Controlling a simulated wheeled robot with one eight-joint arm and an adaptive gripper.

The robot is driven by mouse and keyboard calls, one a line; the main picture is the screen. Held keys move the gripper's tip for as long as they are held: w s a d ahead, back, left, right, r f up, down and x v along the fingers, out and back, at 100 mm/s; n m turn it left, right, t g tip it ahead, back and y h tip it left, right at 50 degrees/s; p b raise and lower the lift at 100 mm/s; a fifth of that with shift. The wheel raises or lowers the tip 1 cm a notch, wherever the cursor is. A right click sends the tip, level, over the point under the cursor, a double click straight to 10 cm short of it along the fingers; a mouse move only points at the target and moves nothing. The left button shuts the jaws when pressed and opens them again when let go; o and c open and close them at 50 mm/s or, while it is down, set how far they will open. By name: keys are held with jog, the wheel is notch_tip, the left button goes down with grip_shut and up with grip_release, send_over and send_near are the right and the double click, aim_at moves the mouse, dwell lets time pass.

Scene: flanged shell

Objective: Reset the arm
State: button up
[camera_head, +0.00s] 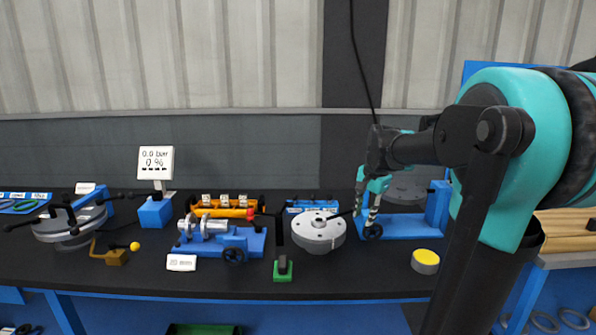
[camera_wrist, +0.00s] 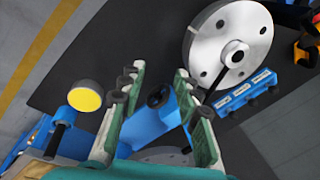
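My arm comes in from the right in the head view, and my gripper (camera_head: 374,197) hangs over the right part of the dark bench, in front of a blue stand (camera_head: 402,222). In the wrist view my gripper (camera_wrist: 155,88) has its two green fingers apart, with nothing held between them. A blue part with a dark round knob (camera_wrist: 158,95) lies below, seen in the gap. A grey flanged disc (camera_head: 318,232) with bolt holes stands to the left of my gripper; it also shows at the upper right in the wrist view (camera_wrist: 228,40).
A yellow-topped cylinder (camera_head: 425,261) stands near the bench's front edge. A green-based black lever (camera_head: 282,268), a blue fixture with a handwheel (camera_head: 222,238), an orange rack (camera_head: 226,208) and a gauge display (camera_head: 156,163) stand to the left. The corrugated wall is behind; bare bench shows along the front.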

jog(key=s+a+f+n+t+h, duration=0.1)
jog(key=s+f+n+t, duration=0.1)
jog(key=s+f+n, duration=0.8)
jog(key=s+f, duration=0.9)
jog(key=s, duration=0.1)
jog(key=shift+s+f, duration=0.2)
jog(key=shift+s, duration=0.1)
dwell(3.0)
